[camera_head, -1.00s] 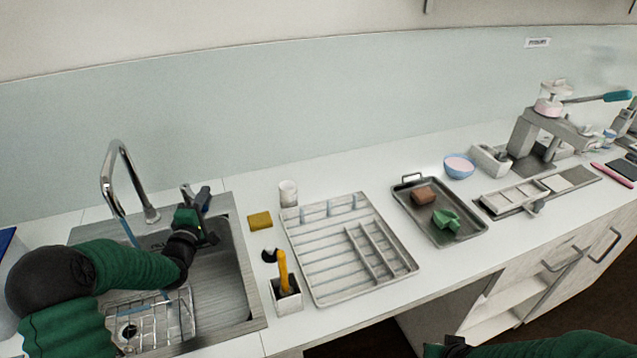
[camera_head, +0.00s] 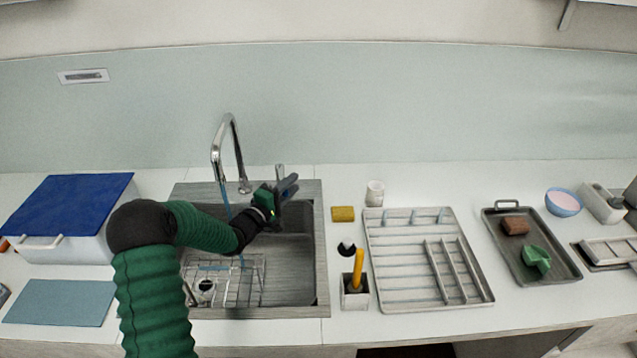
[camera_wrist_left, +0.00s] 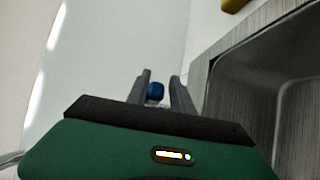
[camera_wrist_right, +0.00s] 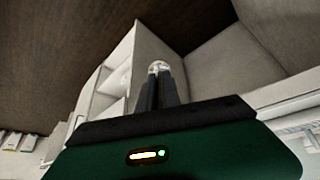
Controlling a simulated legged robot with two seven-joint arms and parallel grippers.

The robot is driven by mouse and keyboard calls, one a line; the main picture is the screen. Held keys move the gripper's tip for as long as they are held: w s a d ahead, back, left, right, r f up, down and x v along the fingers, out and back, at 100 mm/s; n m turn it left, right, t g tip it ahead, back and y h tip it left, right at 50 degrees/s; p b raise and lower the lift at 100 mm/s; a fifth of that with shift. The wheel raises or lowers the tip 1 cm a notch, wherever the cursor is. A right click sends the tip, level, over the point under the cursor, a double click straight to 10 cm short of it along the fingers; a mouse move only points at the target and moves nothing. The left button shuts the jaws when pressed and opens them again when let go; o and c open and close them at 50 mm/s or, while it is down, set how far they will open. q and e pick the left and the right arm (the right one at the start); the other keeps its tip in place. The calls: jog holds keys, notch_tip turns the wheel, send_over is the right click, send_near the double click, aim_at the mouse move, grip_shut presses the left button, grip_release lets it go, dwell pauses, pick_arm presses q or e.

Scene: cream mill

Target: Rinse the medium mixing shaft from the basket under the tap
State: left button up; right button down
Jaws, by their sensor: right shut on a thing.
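The curved tap (camera_head: 217,150) stands behind the sink, with a thin blue streak like water below its spout. The wire basket (camera_head: 262,270) sits in the left of the sink; I see no shaft in it. My left gripper (camera_head: 290,186) is at the tap's lever, behind the sink. In the left wrist view its fingers (camera_wrist_left: 157,88) are apart, with a small blue-ended piece (camera_wrist_left: 155,91) between or beyond them; contact is unclear. My right gripper (camera_wrist_right: 160,80) is shut on a small metallic thing (camera_wrist_right: 158,67), mostly hidden by the fingers, away from the sink in front of the cabinets.
A yellow sponge (camera_head: 343,214), a white cup (camera_head: 375,193) and a brush holder (camera_head: 354,300) stand right of the sink. Further right are a divided rack (camera_head: 385,290) and a tray (camera_head: 560,270). A blue-lidded box (camera_head: 75,205) stands left.

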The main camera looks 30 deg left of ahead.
pick_arm(q)
jog(key=shift+o, duration=0.7)
jog(key=shift+r, duration=0.15)
jog(key=shift+a, duration=0.1)
jog(key=s, duration=1.1)
jog(key=shift+s+a, duration=0.35)
jog(key=shift+s, duration=0.05)
